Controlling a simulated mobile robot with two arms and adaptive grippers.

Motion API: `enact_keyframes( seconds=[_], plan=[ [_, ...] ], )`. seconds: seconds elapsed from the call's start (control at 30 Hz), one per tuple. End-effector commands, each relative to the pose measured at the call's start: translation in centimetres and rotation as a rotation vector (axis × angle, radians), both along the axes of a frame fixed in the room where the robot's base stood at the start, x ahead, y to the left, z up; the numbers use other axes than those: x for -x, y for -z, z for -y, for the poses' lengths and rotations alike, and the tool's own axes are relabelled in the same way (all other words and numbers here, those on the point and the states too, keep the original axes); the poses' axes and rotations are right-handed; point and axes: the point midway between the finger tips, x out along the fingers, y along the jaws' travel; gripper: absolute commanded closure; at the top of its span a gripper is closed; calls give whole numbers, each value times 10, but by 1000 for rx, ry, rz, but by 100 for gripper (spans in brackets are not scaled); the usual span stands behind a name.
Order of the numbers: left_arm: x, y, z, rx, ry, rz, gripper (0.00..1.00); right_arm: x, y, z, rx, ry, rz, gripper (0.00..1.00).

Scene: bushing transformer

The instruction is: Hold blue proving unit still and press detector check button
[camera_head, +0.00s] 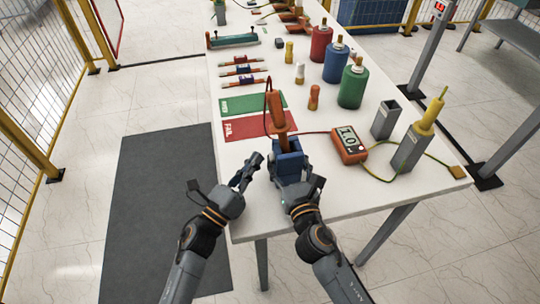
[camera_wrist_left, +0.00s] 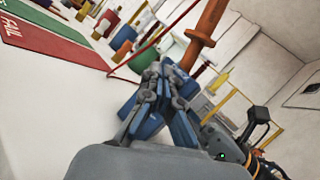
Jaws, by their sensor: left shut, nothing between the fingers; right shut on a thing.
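The blue proving unit (camera_head: 289,164) stands near the front edge of the white table. My right gripper (camera_head: 294,182) is shut on it from the front. An orange detector (camera_head: 277,111) stands upright with its lower end at the top of the blue unit. In the left wrist view the orange detector (camera_wrist_left: 203,32) rises above the blue unit (camera_wrist_left: 184,128). My left gripper (camera_head: 254,163) is shut and empty, just left of the blue unit. Its fingers (camera_wrist_left: 160,75) overlap the unit in the wrist view; I cannot tell whether they touch. The check button cannot be made out.
An orange meter (camera_head: 348,145) reading 1.0 lies to the right, with cables. A red FAIL mat (camera_head: 246,127) and green mat (camera_head: 240,104) lie behind left. Grey holders, one with a yellow probe (camera_head: 429,117), and red, blue and green bottles stand at right.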

Motion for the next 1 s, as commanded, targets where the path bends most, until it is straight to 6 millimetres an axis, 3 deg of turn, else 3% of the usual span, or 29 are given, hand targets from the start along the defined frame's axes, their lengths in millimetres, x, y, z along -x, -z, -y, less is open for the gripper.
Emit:
enact_keyframes(
  seconds=[0.5,1.0],
  plan=[
    [13,0,-44,-1,-1,-1,100,0,-2,0,-1,-1,4,81],
    [14,0,-47,0,0,0,100,0,-2,0,-1,-1,4,81]
  ],
)
